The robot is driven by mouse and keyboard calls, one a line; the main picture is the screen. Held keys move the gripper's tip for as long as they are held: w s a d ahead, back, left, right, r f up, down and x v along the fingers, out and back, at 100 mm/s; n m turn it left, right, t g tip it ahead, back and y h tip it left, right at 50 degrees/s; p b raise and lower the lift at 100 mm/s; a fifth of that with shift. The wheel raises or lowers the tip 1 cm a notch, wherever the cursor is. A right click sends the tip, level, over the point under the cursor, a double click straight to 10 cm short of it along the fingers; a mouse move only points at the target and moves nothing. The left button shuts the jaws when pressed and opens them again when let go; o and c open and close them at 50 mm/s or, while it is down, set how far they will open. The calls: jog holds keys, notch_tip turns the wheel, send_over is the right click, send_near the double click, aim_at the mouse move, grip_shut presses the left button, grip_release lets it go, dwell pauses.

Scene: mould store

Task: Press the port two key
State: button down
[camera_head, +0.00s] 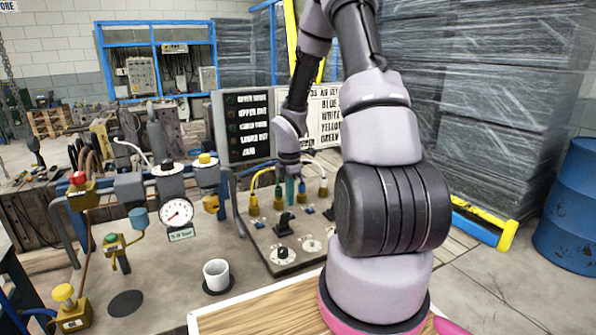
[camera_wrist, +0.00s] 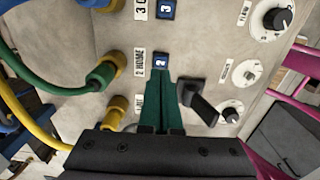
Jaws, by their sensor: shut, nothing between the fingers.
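The port two key (camera_wrist: 160,60) is a small blue key marked 2 on the beige control panel (camera_wrist: 105,35), beside a white label. My gripper (camera_wrist: 160,78) has slim green fingers shut together with nothing between them. In the wrist view the fingertips are right at the lower edge of the key and cover part of it. I cannot tell whether they touch it. In the head view my gripper (camera_head: 290,190) points down over the panel (camera_head: 258,238), and the port two key cannot be made out there.
A blue key marked 3 (camera_wrist: 167,9) lies farther up the panel. A black lever (camera_wrist: 199,103) stands close right of my fingers. Brass fittings with a green hose (camera_wrist: 45,84) and a yellow hose (camera_wrist: 37,132) are at left. A white cup (camera_head: 216,274) stands left of the panel.

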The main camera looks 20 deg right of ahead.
notch_tip(320, 180, up, 10)
jog(key=shift+f, duration=0.15)
dwell(0.9)
